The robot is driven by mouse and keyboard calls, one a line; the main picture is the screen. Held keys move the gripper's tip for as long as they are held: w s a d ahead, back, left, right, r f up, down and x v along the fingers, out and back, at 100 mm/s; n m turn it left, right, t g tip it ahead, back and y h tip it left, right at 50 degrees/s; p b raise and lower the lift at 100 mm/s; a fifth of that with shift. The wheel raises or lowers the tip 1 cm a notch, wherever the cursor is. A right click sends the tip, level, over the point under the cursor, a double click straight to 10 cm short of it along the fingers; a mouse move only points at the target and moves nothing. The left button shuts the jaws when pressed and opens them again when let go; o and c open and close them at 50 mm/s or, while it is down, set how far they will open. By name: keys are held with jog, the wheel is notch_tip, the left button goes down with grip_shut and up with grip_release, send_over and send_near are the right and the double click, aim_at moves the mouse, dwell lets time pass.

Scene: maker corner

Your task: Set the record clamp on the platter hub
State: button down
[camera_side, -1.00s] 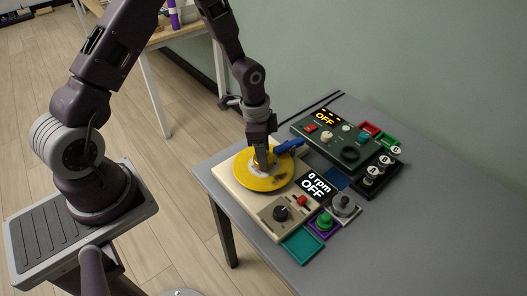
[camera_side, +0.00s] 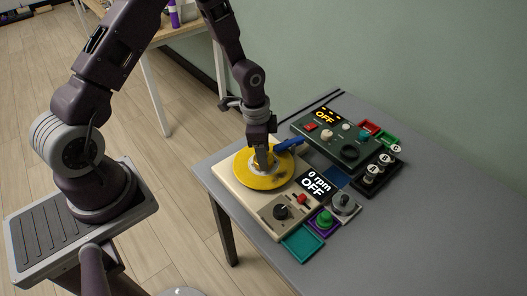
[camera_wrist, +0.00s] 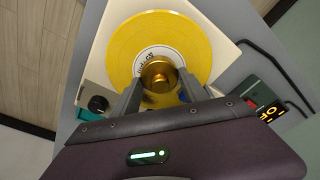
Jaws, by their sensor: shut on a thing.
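The turntable (camera_side: 239,180) is a cream box on the grey table, with a yellow record (camera_side: 244,176) lying on its platter. The record also shows in the wrist view (camera_wrist: 125,45), with a white label around its middle. The record clamp (camera_wrist: 158,73) is a gold-coloured round piece over the middle of the label. My gripper (camera_wrist: 156,92) is shut on the clamp, one finger on each side. In the side view my gripper (camera_side: 263,160) points down at the record's centre. The hub is hidden under the clamp, and I cannot tell whether the clamp touches it.
The turntable display (camera_side: 316,184) reads 0 rpm OFF. A green device (camera_side: 345,145) with knobs stands behind. Small trays and a grey knobbed piece (camera_side: 344,203) sit to the right. The table's right front is clear.

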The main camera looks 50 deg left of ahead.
grip_release()
dwell(0.5)
jog(key=shift+r, duration=3.5)
jog(key=s+r+n+t+y, duration=0.1)
jog(key=s+r+n, duration=0.15)
jog(key=r, duration=0.75)
jog(key=s+d+r+n+t, duration=0.1)
jog(key=s+r+n, duration=0.1)
jog(key=s+r, duration=0.2)
jog(key=s+r+n+t, duration=0.1)
jog(key=s+r, duration=0.3)
jog(key=s, duration=0.5)
jog(key=s+d+r+n+t, duration=0.1)
jog(key=s+r+n, duration=0.2)
jog(key=s+r, duration=0.2)
jog(key=shift+s+d+r+t, duration=0.1)
jog(key=shift+s+d+t, duration=0.1)
jog(key=shift+s, duration=0.35)
jog(key=shift+s+d+t, duration=0.1)
jog(key=shift+s+d, duration=0.05)
jog(key=shift+s, duration=0.35)
